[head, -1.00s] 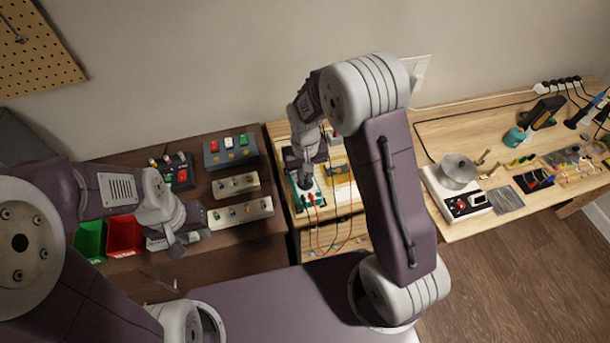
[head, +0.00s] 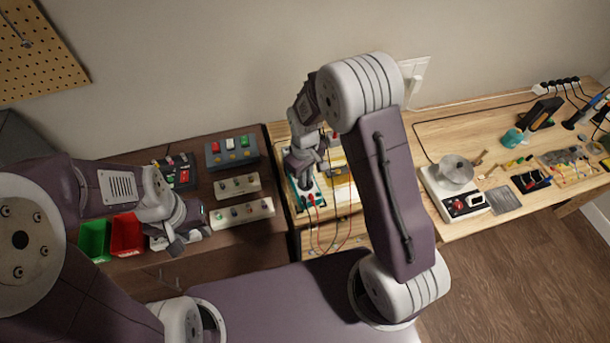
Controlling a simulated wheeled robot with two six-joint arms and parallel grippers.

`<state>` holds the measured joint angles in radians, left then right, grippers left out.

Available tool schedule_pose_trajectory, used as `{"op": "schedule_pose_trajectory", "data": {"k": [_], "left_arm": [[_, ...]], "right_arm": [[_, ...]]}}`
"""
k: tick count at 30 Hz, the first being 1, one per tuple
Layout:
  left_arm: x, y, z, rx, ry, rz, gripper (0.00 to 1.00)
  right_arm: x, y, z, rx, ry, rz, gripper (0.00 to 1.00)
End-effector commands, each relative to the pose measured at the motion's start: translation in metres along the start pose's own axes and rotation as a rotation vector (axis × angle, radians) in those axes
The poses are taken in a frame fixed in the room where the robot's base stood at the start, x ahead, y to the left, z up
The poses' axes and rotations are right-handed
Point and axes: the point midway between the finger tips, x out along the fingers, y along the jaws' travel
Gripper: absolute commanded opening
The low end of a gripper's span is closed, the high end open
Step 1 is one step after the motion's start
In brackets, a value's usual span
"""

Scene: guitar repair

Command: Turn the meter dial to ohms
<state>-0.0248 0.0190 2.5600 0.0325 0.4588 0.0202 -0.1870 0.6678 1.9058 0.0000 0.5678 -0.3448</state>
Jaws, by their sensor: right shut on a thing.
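The meter (head: 296,204), with a teal-green edge, lies on the light wooden bench in the middle of the head view. Red plugs and red and black leads come off its front side. My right gripper (head: 303,182) points down over the meter and is shut on its dial; the gripper covers the dial, so its setting cannot be read. My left gripper (head: 178,243) hangs at the left, above the dark bench near the red bin and apart from the meter. Its fingers are too small and angled to tell open from shut.
A yellow item (head: 338,172) stands just right of the meter. On the dark bench are a green bin (head: 93,240), a red bin (head: 126,236), switch boxes (head: 231,151) and strips with knobs (head: 242,213). A hot pot (head: 454,172) and tools occupy the right bench.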

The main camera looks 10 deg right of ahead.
Motion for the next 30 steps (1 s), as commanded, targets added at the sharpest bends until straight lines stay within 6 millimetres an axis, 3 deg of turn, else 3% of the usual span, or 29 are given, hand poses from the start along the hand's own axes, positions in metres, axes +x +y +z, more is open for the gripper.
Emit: {"op": "schedule_pose_trajectory", "data": {"k": [10, 23, 24, 26, 30], "left_arm": [[-0.0037, 0.0001, -0.0004, 0.000, 0.000, 0.000, 0.36], [-0.0037, 0.0001, -0.0004, 0.000, 0.000, 0.000, 0.36], [-0.0037, 0.0001, -0.0004, 0.000, 0.000, 0.000, 0.36], [-0.0037, 0.0001, -0.0004, 0.000, 0.000, 0.000, 0.36], [-0.0036, 0.0001, -0.0004, 0.000, 0.000, 0.000, 0.36]], "right_arm": [[-0.0005, -0.0001, -0.0003, -0.105, 0.001, 0.000, 0.00], [-0.0002, -0.0001, -0.0002, -0.114, 0.001, 0.000, 0.00], [-0.0002, -0.0001, -0.0002, -0.114, 0.001, 0.000, 0.14], [-0.0003, -0.0001, -0.0002, -0.114, 0.001, 0.000, 0.30], [-0.0002, -0.0001, -0.0001, -0.114, 0.000, 0.000, 0.33]]}}
